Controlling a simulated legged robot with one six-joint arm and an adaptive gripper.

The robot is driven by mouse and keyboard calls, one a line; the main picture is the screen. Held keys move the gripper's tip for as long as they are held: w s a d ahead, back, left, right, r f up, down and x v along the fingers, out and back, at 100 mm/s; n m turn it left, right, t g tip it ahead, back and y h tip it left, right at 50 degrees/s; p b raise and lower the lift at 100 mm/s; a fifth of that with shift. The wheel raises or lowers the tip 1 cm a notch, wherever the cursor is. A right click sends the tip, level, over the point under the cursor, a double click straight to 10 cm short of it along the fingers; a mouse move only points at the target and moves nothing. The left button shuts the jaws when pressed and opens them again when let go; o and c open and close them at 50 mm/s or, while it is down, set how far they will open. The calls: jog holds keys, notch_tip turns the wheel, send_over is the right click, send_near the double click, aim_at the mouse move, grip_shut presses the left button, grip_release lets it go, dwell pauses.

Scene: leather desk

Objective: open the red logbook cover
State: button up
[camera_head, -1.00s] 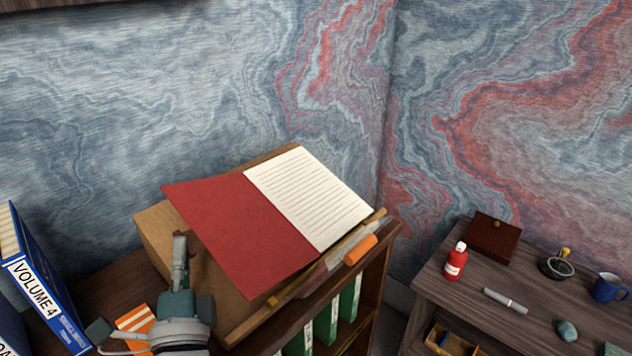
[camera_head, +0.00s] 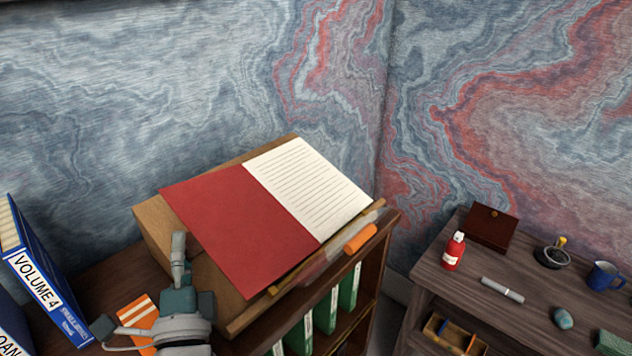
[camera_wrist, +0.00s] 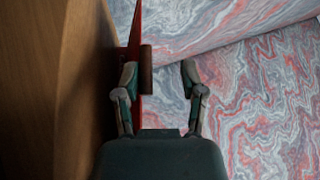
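The red logbook lies open on a slanted wooden stand (camera_head: 160,235). Its red cover (camera_head: 240,230) is spread to the left, and a white lined page (camera_head: 308,190) shows on the right. My gripper (camera_head: 179,240) is at the stand's left side, by the cover's left edge. In the wrist view my gripper (camera_wrist: 159,75) has its fingers wide apart. A thin red edge, likely the cover (camera_wrist: 136,30), shows behind the left finger. A short brown piece (camera_wrist: 146,70) sits just inside that finger; I cannot tell whether they touch.
An orange cylinder (camera_head: 360,238) lies on the stand's lower ledge. Blue binders (camera_head: 45,285) stand at the far left, beside an orange striped item (camera_head: 137,315). Green binders (camera_head: 348,288) fill the shelf below. A side desk at right holds a red bottle (camera_head: 453,252) and a blue mug (camera_head: 604,276).

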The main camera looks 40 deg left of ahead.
jog(key=shift+r, duration=0.1)
notch_tip(320, 180, up, 10)
dwell(0.4)
jog(key=shift+a+f, duration=0.1)
jog(key=shift+f, duration=0.1)
